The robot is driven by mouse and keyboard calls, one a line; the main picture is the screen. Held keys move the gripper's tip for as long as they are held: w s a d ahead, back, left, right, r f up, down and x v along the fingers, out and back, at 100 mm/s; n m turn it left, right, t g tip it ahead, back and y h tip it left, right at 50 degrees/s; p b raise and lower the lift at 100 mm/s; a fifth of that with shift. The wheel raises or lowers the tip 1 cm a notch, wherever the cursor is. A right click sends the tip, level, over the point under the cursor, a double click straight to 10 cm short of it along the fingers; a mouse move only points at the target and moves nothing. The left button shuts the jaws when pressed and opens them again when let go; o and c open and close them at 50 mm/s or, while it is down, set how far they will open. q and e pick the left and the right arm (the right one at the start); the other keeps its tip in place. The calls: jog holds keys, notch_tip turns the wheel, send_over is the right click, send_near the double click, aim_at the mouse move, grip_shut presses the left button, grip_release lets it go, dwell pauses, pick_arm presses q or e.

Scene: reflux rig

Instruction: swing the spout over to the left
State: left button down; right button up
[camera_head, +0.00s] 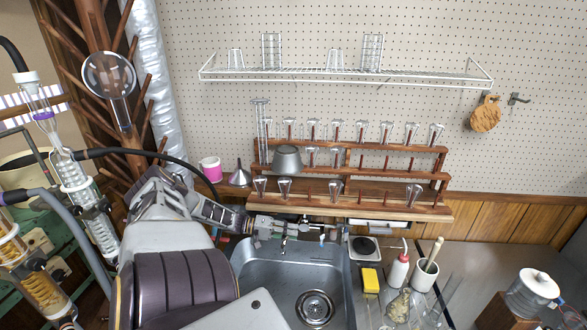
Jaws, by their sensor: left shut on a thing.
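The metal spout (284,244) is at the back edge of the sink (247,275), left of the drain. Its tip points down over the basin. My left gripper (279,229) reaches in from the left, low behind the sink, and is shut on the spout. The gripper and the tap's metal parts overlap, so the exact contact is hard to make out. My right gripper is not in view.
A wooden rack (345,189) with glassware stands just behind the sink. A yellow sponge (370,280), a white wash bottle (397,270) and a mortar (424,274) stand right of the sink. The basin is empty around its drain (315,307).

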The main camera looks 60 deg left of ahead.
pick_arm(q)
jog(key=shift+s+f, duration=0.1)
jog(key=c, duration=1.4)
grip_release()
jog(key=shift+v, duration=3.7)
